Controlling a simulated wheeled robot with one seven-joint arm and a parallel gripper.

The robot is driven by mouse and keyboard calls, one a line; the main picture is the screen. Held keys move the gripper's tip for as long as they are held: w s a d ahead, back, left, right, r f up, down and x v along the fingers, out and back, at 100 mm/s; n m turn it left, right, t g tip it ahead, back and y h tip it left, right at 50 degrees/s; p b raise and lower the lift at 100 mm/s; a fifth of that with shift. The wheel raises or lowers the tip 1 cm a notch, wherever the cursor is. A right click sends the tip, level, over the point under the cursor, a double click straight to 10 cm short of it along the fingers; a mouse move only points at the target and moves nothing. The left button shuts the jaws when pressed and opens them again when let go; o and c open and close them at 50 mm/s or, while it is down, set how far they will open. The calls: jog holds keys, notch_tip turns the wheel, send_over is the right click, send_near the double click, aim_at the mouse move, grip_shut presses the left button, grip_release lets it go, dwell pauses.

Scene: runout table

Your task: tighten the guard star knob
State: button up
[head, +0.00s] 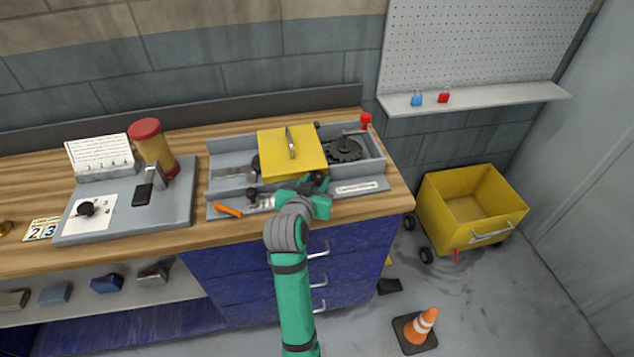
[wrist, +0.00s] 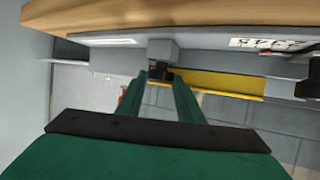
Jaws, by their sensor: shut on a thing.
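The yellow guard (head: 278,150) with a grey handle lies over the middle of the grey machine on the bench. A dark star knob (head: 320,178) shows at the guard's front right corner, mostly covered by my gripper (head: 318,188). In the wrist view, the black knob (wrist: 160,74) sits between the tips of my two green fingers, below a grey block (wrist: 162,51). My gripper (wrist: 164,82) is shut on it. The guard's yellow edge (wrist: 225,84) shows just beyond the fingers. The knob's lobes and thread are hidden, so I cannot tell how tight it is.
An orange-handled tool (head: 228,210) lies at the machine's front left, near another black knob (head: 252,192). A dark gear (head: 344,150) and a red-knobbed lever (head: 366,120) are right of the guard.

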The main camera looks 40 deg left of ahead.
jog(key=shift+f, duration=0.1)
dwell(0.3)
jog(key=o, duration=1.1)
jog(key=shift+c, duration=0.2)
jog(key=shift+a, duration=0.1)
